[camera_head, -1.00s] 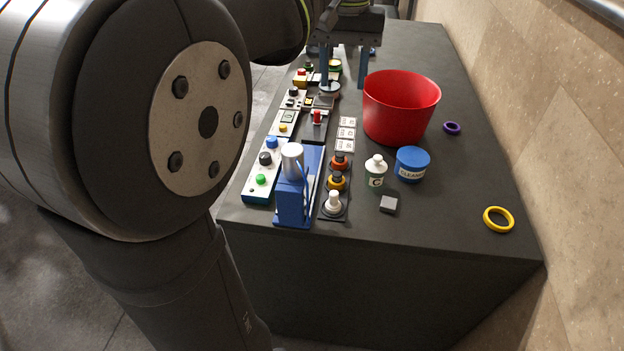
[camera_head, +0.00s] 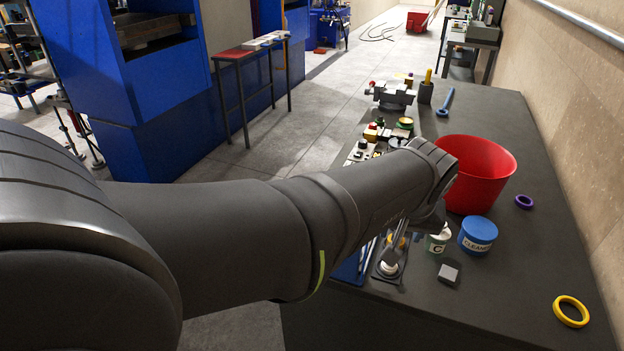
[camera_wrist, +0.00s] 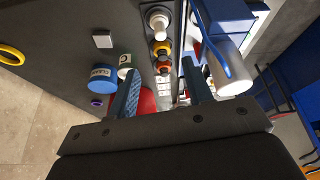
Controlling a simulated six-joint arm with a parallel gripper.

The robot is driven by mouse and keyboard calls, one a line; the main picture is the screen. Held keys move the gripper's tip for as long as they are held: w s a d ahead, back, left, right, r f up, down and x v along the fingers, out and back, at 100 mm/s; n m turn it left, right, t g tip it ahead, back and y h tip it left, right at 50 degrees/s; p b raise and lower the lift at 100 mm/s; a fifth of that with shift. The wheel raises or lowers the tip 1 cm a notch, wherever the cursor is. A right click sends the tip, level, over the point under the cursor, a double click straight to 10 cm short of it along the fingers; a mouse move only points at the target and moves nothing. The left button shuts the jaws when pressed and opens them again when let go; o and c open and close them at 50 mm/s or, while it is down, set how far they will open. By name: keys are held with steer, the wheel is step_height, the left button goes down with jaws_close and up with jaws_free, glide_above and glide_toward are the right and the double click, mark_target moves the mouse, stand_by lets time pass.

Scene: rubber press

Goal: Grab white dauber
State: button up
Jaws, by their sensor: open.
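The white dauber (camera_head: 388,266) stands at the near end of a dark holder on the table. In the wrist view the white dauber (camera_wrist: 157,19) is at the top middle, beyond my fingertips. A yellow dauber (camera_wrist: 161,48) and an orange-red dauber (camera_wrist: 163,67) stand in line with it, closer to my gripper in that picture. My gripper (camera_wrist: 160,84) is open and empty, its two blue-grey fingers apart, pointing towards the row. In the head view my arm hides most of the row and my fingers are not clear.
A blue stand with a white cylinder (camera_wrist: 232,80) is close beside my right-hand finger in the wrist view. A yellow ring (camera_head: 558,312) lies near the wall.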

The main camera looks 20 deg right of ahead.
steer(key=x, duration=1)
steer(key=shift+f, duration=0.2)
steer(key=shift+w+x, duration=0.2)
steer(key=shift+x, duration=2.45)
steer(key=shift+d+r, duration=0.1)
steer(key=shift+d, duration=0.1)
jaws_close()
